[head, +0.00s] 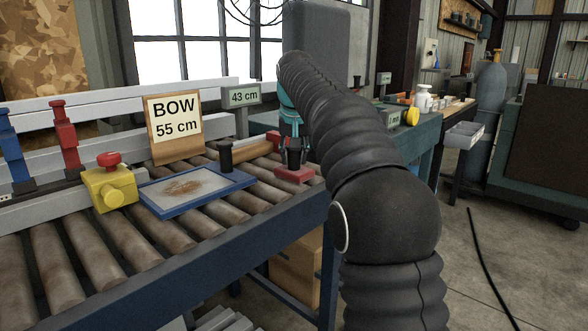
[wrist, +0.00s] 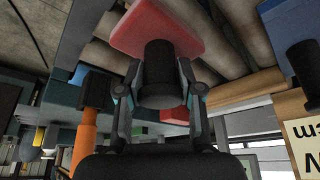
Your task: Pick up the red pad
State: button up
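The red pad (head: 295,175) is a flat red block with a black upright knob, at the right end of the roller conveyor near its blue side rail. It also shows in the wrist view (wrist: 185,35), with its black knob (wrist: 161,80) toward me. My gripper (head: 293,150) is directly above the pad, pointing down. In the wrist view, my gripper's two fingers (wrist: 160,66) stand on either side of the knob with narrow gaps. They look open, not clamped. The pad appears to rest on the rollers.
A blue-framed tray (head: 205,200) with a black knob lies left of the pad. A yellow block with a red knob (head: 108,188) is farther left. Bare rollers (head: 110,240) lie in front.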

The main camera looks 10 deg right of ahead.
jog(key=shift+c, duration=0.9)
jog(key=shift+r, duration=0.5)
notch_tip(320, 180, up, 3)
jog(key=s+d+r, duration=0.5)
jog(key=d+r, duration=0.2)
jog(key=d, duration=0.3)
jog(key=shift+s+d, duration=0.15)
jog(key=shift+d, duration=0.05)
